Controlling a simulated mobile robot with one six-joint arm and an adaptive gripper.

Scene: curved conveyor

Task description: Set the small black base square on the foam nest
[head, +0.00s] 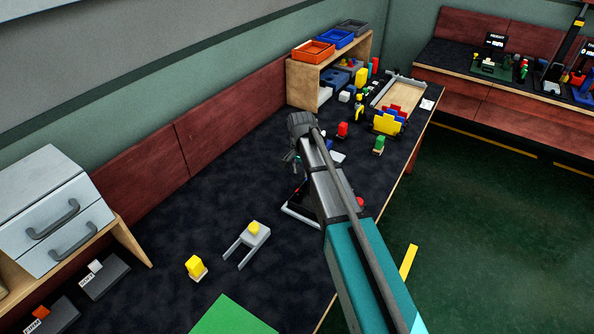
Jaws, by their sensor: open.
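My arm reaches in from the lower right, and its wrist is above the middle of the dark bench. My gripper (297,163) hangs below the wrist, mostly hidden behind my arm, and is open. I see nothing held in it. A light-rimmed dark item (293,210) lies on the bench, partly covered by my arm. I cannot tell whether it is the foam nest. I cannot make out the small black base; it may be hidden behind my arm or too dark against the bench top.
A grey forked piece (258,233) with a yellow block and a yellow-topped piece (195,267) stand near a green mat (232,318). A grey drawer unit (45,210) is at left. Coloured parts, a wooden tray (397,98) and a bin shelf (300,84) crowd the far end.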

